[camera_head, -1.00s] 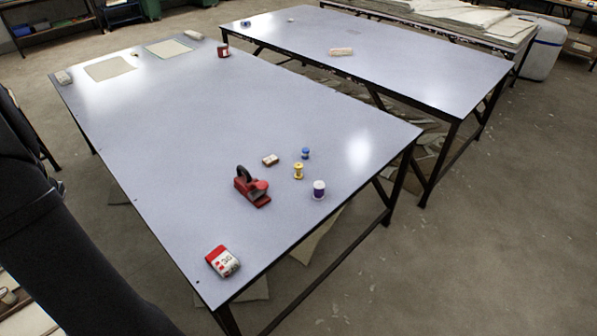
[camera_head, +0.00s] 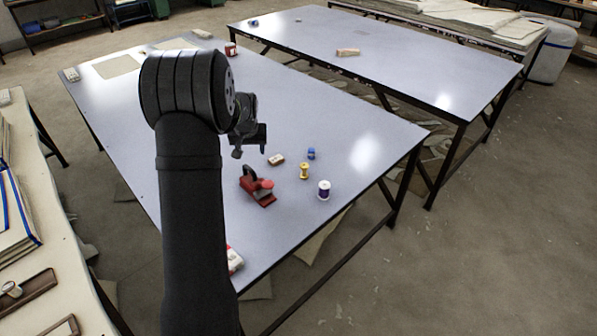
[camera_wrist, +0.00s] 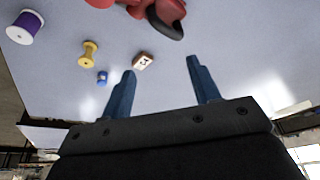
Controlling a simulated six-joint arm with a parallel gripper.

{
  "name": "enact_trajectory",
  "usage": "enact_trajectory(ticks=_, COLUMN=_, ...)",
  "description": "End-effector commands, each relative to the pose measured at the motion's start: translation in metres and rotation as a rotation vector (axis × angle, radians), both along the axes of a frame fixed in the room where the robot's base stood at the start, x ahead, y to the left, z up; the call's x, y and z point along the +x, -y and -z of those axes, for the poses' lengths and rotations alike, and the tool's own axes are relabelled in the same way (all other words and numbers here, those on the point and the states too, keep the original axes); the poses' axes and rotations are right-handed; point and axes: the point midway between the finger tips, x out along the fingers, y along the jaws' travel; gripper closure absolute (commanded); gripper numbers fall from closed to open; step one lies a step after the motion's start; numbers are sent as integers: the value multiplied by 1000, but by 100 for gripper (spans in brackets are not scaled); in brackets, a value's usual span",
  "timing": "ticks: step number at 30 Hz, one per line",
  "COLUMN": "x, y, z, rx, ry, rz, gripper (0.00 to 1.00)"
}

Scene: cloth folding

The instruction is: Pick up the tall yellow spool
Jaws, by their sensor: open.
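The tall yellow spool (camera_head: 304,171) stands upright on the near grey table (camera_head: 365,165), between a small blue spool (camera_head: 311,153) and a white-and-purple spool (camera_head: 324,190). My gripper (camera_head: 250,147) is above the table, to the left of and apart from the yellow spool. In the wrist view, the yellow spool (camera_wrist: 88,54) is at the upper left, outside the fingers. My gripper's two blue fingers (camera_wrist: 163,80) are spread apart with nothing between them.
A red tape dispenser (camera_head: 257,187) and a small brown-and-white box (camera_head: 276,160) lie close to the spools. A red-and-white pack (camera_head: 234,261) is partly hidden by my arm. A second table (camera_head: 420,75) stands behind.

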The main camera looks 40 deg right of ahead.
Motion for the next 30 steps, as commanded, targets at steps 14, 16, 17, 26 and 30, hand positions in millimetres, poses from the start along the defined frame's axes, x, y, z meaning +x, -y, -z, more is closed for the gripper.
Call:
enact_trajectory(ticks=14, x=-87, y=125, z=7, rx=-47, ry=11, rz=418, gripper=44)
enact_trajectory(ticks=16, x=-85, y=129, z=20, rx=-46, ry=11, rz=417, gripper=44)
enact_trajectory(ticks=17, x=-84, y=131, z=25, rx=-46, ry=11, rz=417, gripper=44)
enact_trajectory(ticks=26, x=-74, y=151, z=79, rx=-47, ry=12, rz=415, gripper=44)
enact_trajectory(ticks=30, x=-70, y=157, z=96, rx=-47, ry=13, rz=415, gripper=44)
